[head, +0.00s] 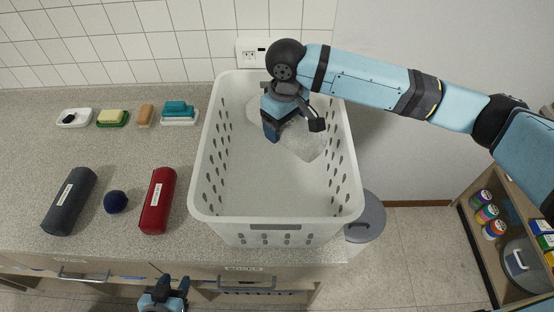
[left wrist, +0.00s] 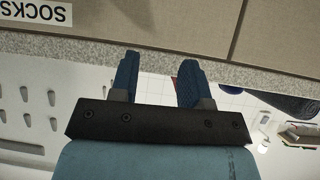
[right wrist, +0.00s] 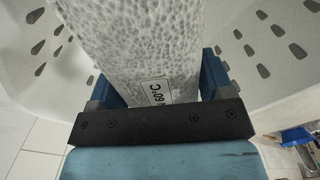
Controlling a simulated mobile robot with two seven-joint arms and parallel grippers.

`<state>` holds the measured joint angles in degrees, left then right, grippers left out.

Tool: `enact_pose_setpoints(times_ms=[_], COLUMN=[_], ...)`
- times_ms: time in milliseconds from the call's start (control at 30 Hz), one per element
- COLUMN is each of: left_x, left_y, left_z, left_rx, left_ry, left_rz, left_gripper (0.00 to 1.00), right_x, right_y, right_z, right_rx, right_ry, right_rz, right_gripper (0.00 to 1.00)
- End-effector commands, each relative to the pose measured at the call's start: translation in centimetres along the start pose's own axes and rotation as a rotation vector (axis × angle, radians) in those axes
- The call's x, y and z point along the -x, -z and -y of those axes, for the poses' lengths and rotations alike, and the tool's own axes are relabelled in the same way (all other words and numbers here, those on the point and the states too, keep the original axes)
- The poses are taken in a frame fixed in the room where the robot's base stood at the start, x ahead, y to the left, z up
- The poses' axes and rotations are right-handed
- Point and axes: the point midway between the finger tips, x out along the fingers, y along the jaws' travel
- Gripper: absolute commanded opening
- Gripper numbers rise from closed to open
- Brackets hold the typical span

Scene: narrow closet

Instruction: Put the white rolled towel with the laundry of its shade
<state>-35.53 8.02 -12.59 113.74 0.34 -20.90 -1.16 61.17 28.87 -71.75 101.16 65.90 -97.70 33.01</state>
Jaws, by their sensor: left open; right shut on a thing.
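The white rolled towel (head: 308,143) is inside the white laundry basket (head: 278,209). My right gripper (head: 292,122) is shut on it, and the right wrist view shows the towel (right wrist: 150,40) between the fingers with a label reading 60°C. I cannot tell whether the towel touches the basket floor.
A dark grey roll (head: 68,203), a navy ball (head: 115,202) and a red roll (head: 158,203) lie on the counter left of the basket. Several soaps and dishes (head: 111,118) stand behind them. A lidded bin (head: 367,217) and a shelf (head: 490,225) are to the right.

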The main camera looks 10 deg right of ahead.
Motion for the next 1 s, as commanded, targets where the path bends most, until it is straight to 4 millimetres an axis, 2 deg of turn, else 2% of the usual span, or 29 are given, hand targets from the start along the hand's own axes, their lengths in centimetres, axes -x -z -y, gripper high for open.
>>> enact_pose_setpoints(times_ms=[167,200,300,533,667,767,1000], left_x=[-0.1,-0.1,-0.1,0.0,-0.1,-0.2,-0.6], left_y=[0.6,0.6,0.6,0.3,0.1,-0.1,-0.8], left_z=[-0.1,-0.1,-0.2,-0.3,-0.3,-0.3,-0.5], left_rx=[0.003,0.003,0.005,0.006,0.007,0.007,0.009], left_ry=[-0.001,-0.001,-0.002,-0.002,-0.003,-0.003,-0.006], left_rz=[-0.008,-0.009,-0.008,-0.004,-0.003,-0.002,0.001], left_gripper=[0.43,0.43,0.43,0.43,0.43,0.43,0.43], right_x=[0.2,0.1,0.1,0.2,1.2,2.8,8.4], right_y=[0.0,0.0,0.0,0.0,0.1,0.0,0.1], right_z=[0.0,0.0,0.0,0.0,0.0,0.0,0.1], right_rx=[0.000,0.000,0.000,0.000,0.000,0.002,0.002], right_ry=[0.000,0.000,0.000,0.000,0.000,0.000,-0.001], right_rz=[-0.001,-0.001,-0.001,0.000,-0.003,-0.004,-0.004], right_gripper=[0.44,0.81,1.00,1.00,1.00,1.00,1.00])
